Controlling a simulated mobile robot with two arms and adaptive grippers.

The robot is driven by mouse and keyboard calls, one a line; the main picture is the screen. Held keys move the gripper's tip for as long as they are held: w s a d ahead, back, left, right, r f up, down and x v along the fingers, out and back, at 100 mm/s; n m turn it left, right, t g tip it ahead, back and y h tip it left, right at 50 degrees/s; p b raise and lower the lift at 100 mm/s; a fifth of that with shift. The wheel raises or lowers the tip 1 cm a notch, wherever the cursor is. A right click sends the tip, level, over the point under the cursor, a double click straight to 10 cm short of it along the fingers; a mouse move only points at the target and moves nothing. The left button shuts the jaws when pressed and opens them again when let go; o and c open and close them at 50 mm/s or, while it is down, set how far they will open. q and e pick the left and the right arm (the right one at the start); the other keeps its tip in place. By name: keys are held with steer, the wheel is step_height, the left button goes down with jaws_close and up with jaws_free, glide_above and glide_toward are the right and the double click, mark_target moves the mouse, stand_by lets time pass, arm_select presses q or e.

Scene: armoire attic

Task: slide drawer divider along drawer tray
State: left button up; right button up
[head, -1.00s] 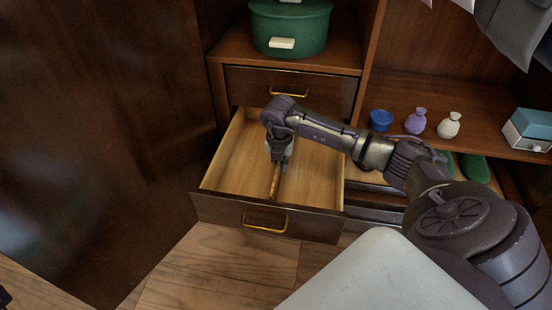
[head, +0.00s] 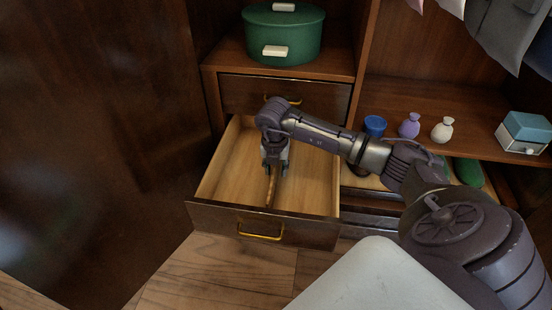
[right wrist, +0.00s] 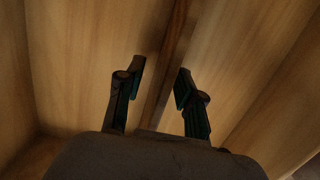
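The drawer tray (head: 229,168) is pulled out and open, with pale wooden walls and floor. The drawer divider (head: 271,193) is a thin brown wooden strip running front to back near the middle of the tray. My right gripper (head: 275,168) reaches down into the tray over the divider and hides its rear part. In the right wrist view the divider (right wrist: 177,40) runs between the two fingers of the right gripper (right wrist: 160,77), with gaps showing, so the fingers are open around it. My left gripper is not in view.
A closed drawer (head: 245,94) sits above the open one, with a green round box (head: 284,35) on top. A blue cup (head: 375,125), a purple vase (head: 410,126) and a white vase (head: 442,130) stand on the right shelf. A dark panel (head: 90,130) stands at left.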

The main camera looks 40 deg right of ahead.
steer(key=r, duration=0.7)
steer(key=s+a+r, duration=0.1)
steer(key=r, duration=0.2)
steer(key=shift+a+r, duration=0.1)
steer(key=shift+r, duration=0.1)
